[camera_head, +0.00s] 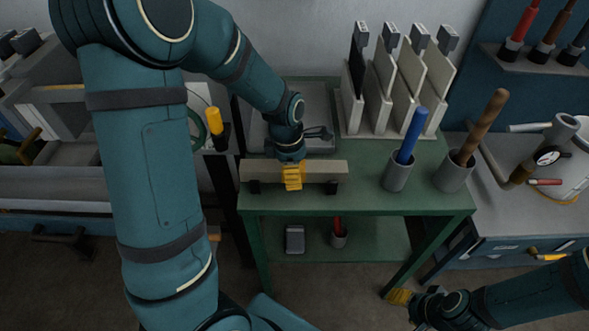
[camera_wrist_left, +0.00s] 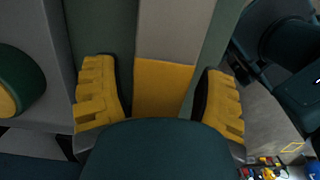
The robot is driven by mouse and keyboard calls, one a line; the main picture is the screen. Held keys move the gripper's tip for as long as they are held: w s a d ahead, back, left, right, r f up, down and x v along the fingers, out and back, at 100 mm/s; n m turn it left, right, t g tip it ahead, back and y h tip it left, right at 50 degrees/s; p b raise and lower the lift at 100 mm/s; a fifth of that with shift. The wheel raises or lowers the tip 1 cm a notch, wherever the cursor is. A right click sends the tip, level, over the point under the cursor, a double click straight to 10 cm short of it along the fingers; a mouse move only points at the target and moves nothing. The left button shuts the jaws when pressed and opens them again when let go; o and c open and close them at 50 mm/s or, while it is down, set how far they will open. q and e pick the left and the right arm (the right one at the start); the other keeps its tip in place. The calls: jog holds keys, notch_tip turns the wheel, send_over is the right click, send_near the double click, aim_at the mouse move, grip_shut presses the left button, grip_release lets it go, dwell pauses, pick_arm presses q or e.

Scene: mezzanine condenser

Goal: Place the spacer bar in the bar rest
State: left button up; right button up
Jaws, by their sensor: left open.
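The spacer bar (camera_head: 322,168) is a long beige bar lying level along the front of the green table. Its ends sit over two dark supports (camera_head: 331,187), which look like the bar rest. My left gripper (camera_head: 292,180) is at the middle of the bar, pointing down. In the left wrist view the bar (camera_wrist_left: 178,35) runs between my open yellow fingers (camera_wrist_left: 160,95), with a gap on each side. Its yellow band lies between them. My right gripper (camera_head: 400,297) is low at the lower right, away from the table; its opening is too small to tell.
A grey tray (camera_head: 318,105) lies behind the bar. A rack of upright plates (camera_head: 390,100) stands at the back right. Grey cups hold a blue-handled tool (camera_head: 411,137) and a wooden-handled tool (camera_head: 482,125) at the right. A lower shelf (camera_head: 365,240) holds small items.

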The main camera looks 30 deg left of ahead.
pick_arm(q)
notch_tip(320, 180, up, 12)
jog(key=a+p, duration=0.1)
jog(key=p, duration=0.2)
jog(key=shift+s+p, duration=0.4)
jog(key=shift+a+f, duration=0.1)
